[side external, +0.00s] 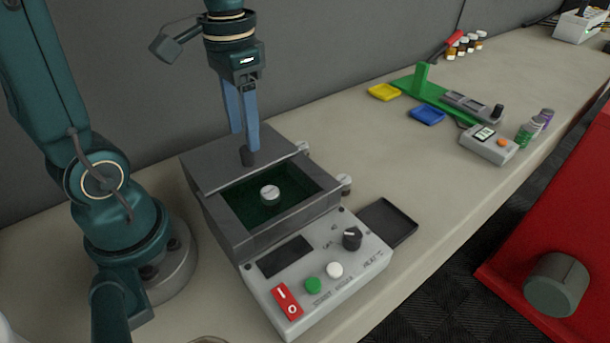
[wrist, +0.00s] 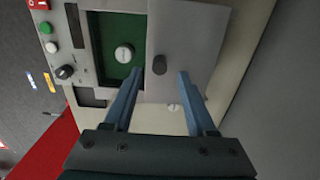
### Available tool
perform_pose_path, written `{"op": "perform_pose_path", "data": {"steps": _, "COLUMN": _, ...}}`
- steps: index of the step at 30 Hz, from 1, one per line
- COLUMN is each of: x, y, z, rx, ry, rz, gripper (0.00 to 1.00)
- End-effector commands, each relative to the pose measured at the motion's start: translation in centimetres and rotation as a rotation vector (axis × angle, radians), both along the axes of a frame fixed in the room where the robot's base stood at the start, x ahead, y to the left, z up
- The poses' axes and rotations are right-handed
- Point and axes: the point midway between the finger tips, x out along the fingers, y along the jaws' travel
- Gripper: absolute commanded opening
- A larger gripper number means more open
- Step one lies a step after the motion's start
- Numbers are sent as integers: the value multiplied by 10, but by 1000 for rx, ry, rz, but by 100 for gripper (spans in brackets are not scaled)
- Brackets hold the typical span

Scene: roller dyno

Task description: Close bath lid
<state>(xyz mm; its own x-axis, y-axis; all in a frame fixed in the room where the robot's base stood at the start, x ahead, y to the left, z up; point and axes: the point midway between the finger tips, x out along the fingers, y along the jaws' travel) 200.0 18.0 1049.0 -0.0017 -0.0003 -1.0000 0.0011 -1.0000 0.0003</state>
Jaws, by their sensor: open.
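The bath (side external: 225,220) is a dark grey box with a dark green inside. Its flat grey lid (side external: 222,170) covers only the back part, so the front part is open. A round white-topped piece (side external: 270,193) sits inside the bath; it also shows in the wrist view (wrist: 124,54). A dark upright knob (side external: 249,157) stands on the lid. My gripper (side external: 243,143) is open, pointing down at the knob. In the wrist view the knob (wrist: 159,66) lies between the two blue fingertips, with a gap on each side. Finger height against the knob is hard to tell.
A control panel (side external: 320,270) with buttons and a dial adjoins the bath's front. A black tray (side external: 388,222) lies to its right. A green fixture (side external: 425,90), blue tray (side external: 427,115) and grey meter (side external: 488,145) stand farther right. The wall is close behind.

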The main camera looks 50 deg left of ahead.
Motion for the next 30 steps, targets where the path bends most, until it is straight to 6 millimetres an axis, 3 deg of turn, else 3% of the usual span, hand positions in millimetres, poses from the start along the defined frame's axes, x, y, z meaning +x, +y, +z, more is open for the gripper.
{"op": "perform_pose_path", "data": {"steps": 9, "x": -1, "y": -1, "z": -33, "rx": 0, "ry": 1, "rz": -1, "gripper": 57}}
{"op": "perform_pose_path", "data": {"steps": 19, "x": 0, "y": -1, "z": -36, "rx": 1, "ry": -2, "rz": -1, "gripper": 57}}
{"op": "perform_pose_path", "data": {"steps": 23, "x": 0, "y": -1, "z": -36, "rx": 1, "ry": -2, "rz": -1, "gripper": 7}}
{"op": "perform_pose_path", "data": {"steps": 24, "x": 0, "y": -1, "z": -36, "rx": 1, "ry": -2, "rz": -1, "gripper": 0}}
{"op": "perform_pose_path", "data": {"steps": 30, "x": 0, "y": -1, "z": -36, "rx": 1, "ry": -3, "rz": -1, "gripper": 0}}
